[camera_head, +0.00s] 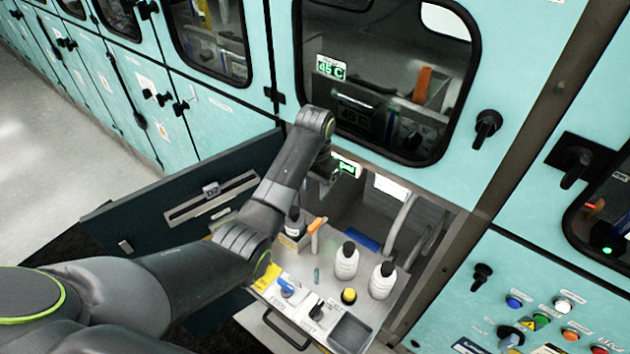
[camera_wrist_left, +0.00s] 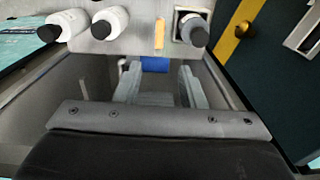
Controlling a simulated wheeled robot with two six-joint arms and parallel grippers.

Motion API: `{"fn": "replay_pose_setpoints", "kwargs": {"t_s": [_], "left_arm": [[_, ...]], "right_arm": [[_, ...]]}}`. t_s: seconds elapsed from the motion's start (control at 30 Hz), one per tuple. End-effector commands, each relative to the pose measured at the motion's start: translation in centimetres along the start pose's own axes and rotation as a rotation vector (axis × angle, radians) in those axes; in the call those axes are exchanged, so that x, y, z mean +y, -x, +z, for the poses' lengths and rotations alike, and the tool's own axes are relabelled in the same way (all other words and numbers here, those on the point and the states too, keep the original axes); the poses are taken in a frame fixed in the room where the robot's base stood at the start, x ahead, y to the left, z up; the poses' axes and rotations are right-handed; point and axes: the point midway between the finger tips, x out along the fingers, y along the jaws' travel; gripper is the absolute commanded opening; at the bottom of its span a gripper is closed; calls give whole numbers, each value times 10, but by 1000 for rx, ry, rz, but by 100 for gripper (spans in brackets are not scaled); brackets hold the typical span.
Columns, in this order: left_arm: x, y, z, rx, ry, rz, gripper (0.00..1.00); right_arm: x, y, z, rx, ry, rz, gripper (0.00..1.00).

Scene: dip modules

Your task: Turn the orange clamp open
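The orange clamp (camera_head: 316,228) shows as an upright orange handle at the back of a pulled-out tray, beside a grey bottle. It also shows in the left wrist view as a short orange bar (camera_wrist_left: 159,34) at the top middle, beyond my fingers. My left arm reaches over the tray into the cabinet opening; its fingers are hidden or unclear in the head view. In the left wrist view my left gripper (camera_wrist_left: 159,85) is open and empty, its two pale fingers apart. The clamp lies apart from the fingertips. My right gripper is not in view.
Two white bottles (camera_head: 347,262) with black caps, a grey bottle (camera_wrist_left: 194,29) and a yellow-topped knob (camera_head: 348,296) stand on the tray (camera_head: 270,292). A blue piece (camera_wrist_left: 155,64) lies beyond the fingers. An open dark door (camera_head: 150,222) stands at left; cabinet walls surround the opening.

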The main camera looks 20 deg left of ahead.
Motion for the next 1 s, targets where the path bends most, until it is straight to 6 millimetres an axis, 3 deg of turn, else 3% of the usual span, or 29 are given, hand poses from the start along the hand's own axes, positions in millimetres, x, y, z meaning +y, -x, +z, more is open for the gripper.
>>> {"fn": "replay_pose_setpoints", "kwargs": {"t_s": [0.23,0.73,0.87,1.0], "left_arm": [[0,22,0,1,1,-1,36],[0,23,0,0,1,0,36],[-2,14,8,7,13,-1,36],[-8,-16,38,33,56,-4,36]], "right_arm": [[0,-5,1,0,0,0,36],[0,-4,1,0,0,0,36],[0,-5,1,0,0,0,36],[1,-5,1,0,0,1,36]]}}
